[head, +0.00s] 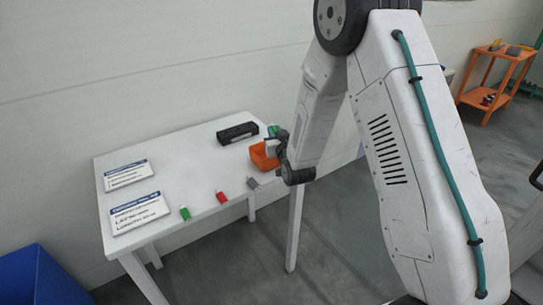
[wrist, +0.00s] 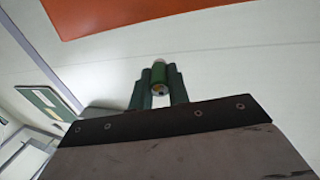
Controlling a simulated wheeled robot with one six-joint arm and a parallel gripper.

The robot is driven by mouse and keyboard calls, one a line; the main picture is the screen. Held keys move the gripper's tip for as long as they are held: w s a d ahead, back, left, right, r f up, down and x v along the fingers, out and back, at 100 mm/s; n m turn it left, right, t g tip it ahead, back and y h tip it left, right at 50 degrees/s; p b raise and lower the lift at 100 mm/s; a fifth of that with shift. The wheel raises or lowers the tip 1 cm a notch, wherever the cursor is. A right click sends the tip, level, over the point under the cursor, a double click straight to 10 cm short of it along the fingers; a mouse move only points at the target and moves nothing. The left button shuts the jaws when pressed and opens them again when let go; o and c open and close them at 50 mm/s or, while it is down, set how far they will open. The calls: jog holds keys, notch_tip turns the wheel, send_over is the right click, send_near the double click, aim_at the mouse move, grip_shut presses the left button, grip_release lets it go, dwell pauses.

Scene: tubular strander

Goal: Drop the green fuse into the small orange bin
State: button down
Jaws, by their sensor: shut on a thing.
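My gripper (wrist: 158,92) is shut on a green fuse (wrist: 158,74), which shows between its dark fingers in the wrist view. In the head view my gripper (head: 273,142) is at the right end of the white table, by the small orange bin (head: 262,158). A bit of green shows at the gripper there; the arm's end partly covers the bin. In the wrist view the orange bin (wrist: 125,14) fills part of the top edge, apart from the fuse. A second green fuse (head: 185,213) lies near the table's front edge.
A red fuse (head: 221,197) and a grey fuse (head: 252,183) lie along the front edge of the table (head: 180,177). A black block (head: 237,133) sits at the back. Two printed signs (head: 138,212) lie at the left. A blue container (head: 42,278) stands on the floor.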

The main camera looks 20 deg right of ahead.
jog(key=shift+f, duration=0.35)
jog(key=c, duration=1.3)
grip_release()
jog(key=shift+d, duration=0.1)
jog(key=s, duration=0.7)
jog(key=shift+s, duration=0.4)
jog(key=shift+r, duration=0.15)
